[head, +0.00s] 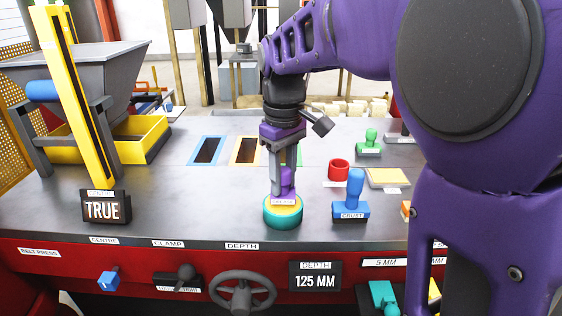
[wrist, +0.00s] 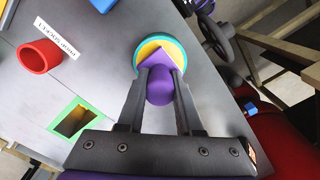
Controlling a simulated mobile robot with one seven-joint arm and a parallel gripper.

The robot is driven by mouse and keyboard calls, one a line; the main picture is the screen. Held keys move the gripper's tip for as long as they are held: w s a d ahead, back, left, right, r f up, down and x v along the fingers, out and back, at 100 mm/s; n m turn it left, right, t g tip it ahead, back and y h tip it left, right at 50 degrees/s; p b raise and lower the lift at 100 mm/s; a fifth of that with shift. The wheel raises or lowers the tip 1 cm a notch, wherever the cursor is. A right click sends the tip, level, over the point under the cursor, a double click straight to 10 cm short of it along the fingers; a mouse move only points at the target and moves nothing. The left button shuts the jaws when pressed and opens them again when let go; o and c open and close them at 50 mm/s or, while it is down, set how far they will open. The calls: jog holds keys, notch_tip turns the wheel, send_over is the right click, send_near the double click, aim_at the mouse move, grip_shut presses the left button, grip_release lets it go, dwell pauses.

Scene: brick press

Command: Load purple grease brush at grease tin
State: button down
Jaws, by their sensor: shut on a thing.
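The grease tin (head: 283,212) is a round teal tin with yellow inside, standing on the grey bench near its front edge. It also shows in the wrist view (wrist: 178,47). My gripper (head: 282,188) points straight down over the tin, with its fingers shut on the purple grease brush (head: 288,184). In the wrist view the brush (wrist: 160,88) has a round purple handle between the fingers and a wider purple head over the yellow. The head is at the tin's opening; I cannot tell how deep it sits.
A blue stamp (head: 352,197) labelled CRUST and a red cup (head: 338,169) stand right of the tin. A green-handled stamp (head: 370,144) is farther back. Framed slots (head: 207,151) lie behind the gripper. A handwheel (head: 244,292) is on the red front.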

dwell(0.3)
notch_tip(320, 180, up, 5)
jog(key=p, duration=0.4)
jog(key=shift+p, duration=0.4)
jog(key=shift+r+p, duration=0.35)
jog(key=shift+r, duration=0.65)
